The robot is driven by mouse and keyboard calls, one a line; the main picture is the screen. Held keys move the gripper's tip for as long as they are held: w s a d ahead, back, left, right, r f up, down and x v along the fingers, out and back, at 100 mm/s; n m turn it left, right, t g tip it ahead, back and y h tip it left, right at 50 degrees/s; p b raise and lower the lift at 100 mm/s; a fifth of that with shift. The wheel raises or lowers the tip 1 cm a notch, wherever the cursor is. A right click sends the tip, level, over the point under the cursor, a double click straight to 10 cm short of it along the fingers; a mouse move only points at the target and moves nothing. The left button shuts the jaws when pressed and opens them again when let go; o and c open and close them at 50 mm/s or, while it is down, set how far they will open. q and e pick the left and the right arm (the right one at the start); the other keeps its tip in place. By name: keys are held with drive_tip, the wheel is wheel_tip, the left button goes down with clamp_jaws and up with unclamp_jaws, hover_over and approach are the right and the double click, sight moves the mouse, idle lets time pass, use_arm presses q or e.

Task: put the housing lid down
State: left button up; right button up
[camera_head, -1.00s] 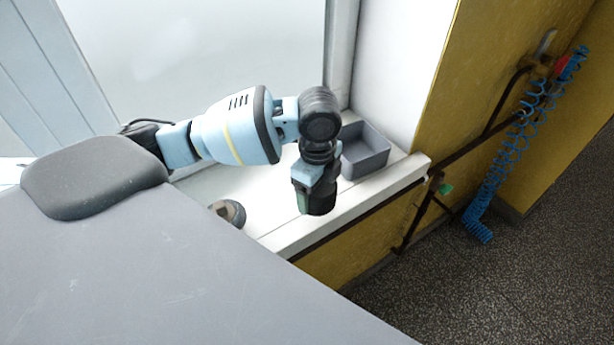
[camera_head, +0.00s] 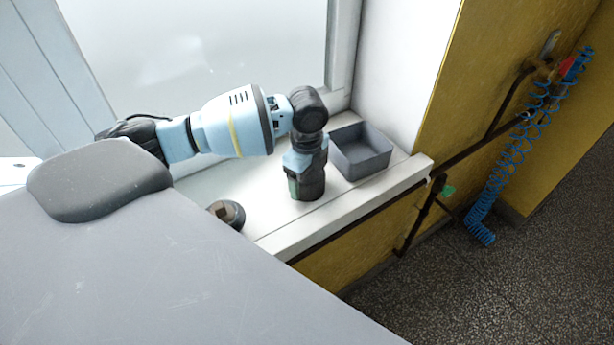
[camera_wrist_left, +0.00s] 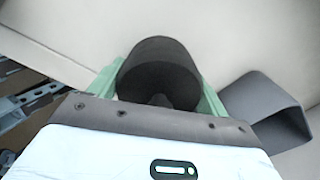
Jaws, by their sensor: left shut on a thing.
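My left gripper (camera_head: 303,186) points down over the white window sill. It is shut on a dark round piece, which I take to be the housing lid (camera_head: 313,188). In the left wrist view the dark lid (camera_wrist_left: 160,68) sits between the green fingers of the gripper (camera_wrist_left: 160,88). The sill's pale surface lies beyond it. I cannot tell whether the lid touches the sill. My right gripper is not in view.
A grey open box (camera_head: 362,152) stands on the sill (camera_head: 345,210) right of the gripper, apparently empty. A dark round part with a brown top (camera_head: 229,212) sits left. A blue coiled hose (camera_head: 500,165) hangs at the right. Bare sill lies between the part and gripper.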

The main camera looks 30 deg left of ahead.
use_arm(q)
drive_tip(key=shift+f, duration=0.15)
drive_tip(key=o, duration=1)
wheel_tip(320, 180, up, 12)
drive_tip(key=shift+r+p, duration=0.15)
drive_tip(key=shift+p, duration=0.3)
